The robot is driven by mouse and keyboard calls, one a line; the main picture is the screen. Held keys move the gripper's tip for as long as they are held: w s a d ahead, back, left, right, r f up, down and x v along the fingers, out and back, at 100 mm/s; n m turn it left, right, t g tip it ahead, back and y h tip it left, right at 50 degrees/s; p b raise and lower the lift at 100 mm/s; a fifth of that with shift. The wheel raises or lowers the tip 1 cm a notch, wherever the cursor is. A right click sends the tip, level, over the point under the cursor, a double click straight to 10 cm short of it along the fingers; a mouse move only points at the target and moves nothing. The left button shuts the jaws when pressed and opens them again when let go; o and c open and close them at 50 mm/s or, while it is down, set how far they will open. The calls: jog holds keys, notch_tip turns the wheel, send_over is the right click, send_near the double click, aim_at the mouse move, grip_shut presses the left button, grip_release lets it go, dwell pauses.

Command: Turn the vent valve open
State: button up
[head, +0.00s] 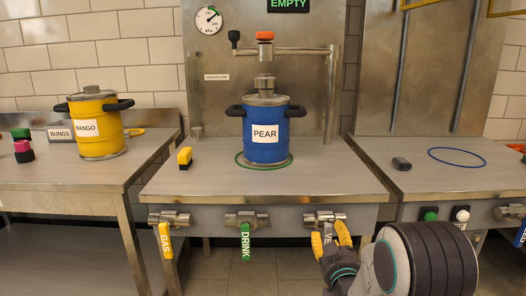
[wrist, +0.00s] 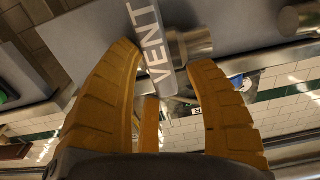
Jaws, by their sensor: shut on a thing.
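The vent valve (head: 325,217) is a metal fitting at the right end of the middle bench's front panel. Its grey handle with white VENT lettering (wrist: 150,42) hangs down from it, and in the head view its lower part is hidden by the fingers. My gripper (head: 331,238) has its yellow fingers on either side of this handle and is shut on it. In the wrist view my gripper (wrist: 163,62) has the handle between its two ribbed fingers, with the metal valve body (wrist: 190,45) just beside it.
The yellow GAS handle (head: 165,241) and green DRINK handle (head: 245,243) hang from the same panel to the left. A blue PEAR keg (head: 265,148) stands on the bench under a metal tap frame (head: 331,95). A pressure gauge (head: 208,19) and green EMPTY sign (head: 289,5) are above.

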aim_at(324, 236)
jog(key=s, duration=0.1)
jog(key=s+a, duration=0.1)
jog(key=s, duration=0.1)
jog(key=shift+s+a+f, duration=0.15)
jog(key=shift+f, duration=0.05)
jog(key=shift+s+d+r, duration=0.1)
jog(key=shift+s+d, duration=0.15)
jog(key=shift+s, duration=0.65)
notch_tip(324, 236, up, 10)
dwell(0.5)
